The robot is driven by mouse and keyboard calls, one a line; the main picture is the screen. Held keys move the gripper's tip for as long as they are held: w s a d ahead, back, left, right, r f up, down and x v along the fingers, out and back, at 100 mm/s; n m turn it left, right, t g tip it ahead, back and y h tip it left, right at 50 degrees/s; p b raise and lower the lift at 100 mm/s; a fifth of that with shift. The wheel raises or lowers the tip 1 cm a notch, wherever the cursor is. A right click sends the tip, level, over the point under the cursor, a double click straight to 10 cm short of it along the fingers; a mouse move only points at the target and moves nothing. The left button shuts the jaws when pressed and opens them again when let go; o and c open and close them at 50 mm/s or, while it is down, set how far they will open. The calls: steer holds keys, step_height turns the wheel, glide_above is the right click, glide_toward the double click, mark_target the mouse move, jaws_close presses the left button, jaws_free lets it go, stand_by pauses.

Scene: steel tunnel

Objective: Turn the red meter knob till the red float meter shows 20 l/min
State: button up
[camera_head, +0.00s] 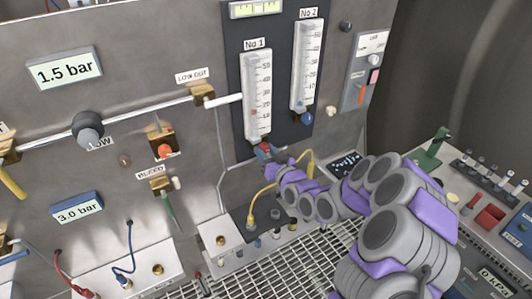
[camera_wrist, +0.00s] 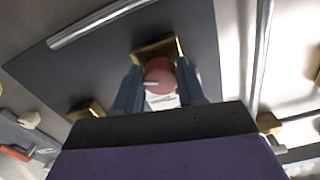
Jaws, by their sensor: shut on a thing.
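The float meter marked No 1 (camera_head: 258,95) is a clear upright tube on a dark panel. Its small red float (camera_head: 254,112) sits in the lower part of the scale, around the lowest numbers; I cannot read the exact value. The red meter knob (camera_wrist: 160,72) shows in the wrist view, with a pale mark on its face, in front of a brass fitting. My gripper (camera_wrist: 158,88) has one finger on each side of it and is shut on it. In the head view my gripper (camera_head: 267,153) reaches the base of the No 1 meter and mostly covers the knob.
The No 2 meter (camera_head: 306,65) stands to the right, with a blue knob (camera_head: 306,117) below it. A yellow cable (camera_head: 262,191) runs close to my gripper. A grating (camera_head: 262,262) lies below. A green lever (camera_head: 433,148) stands on the right-hand bench.

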steer(key=o, duration=1.1)
steer(key=shift+c, duration=0.2)
steer(key=p+v, duration=1.3)
steer(key=v, duration=0.4)
steer(key=shift+d, duration=0.2)
steer(key=shift+s+f, duration=0.1)
steer(key=shift+f, duration=0.05)
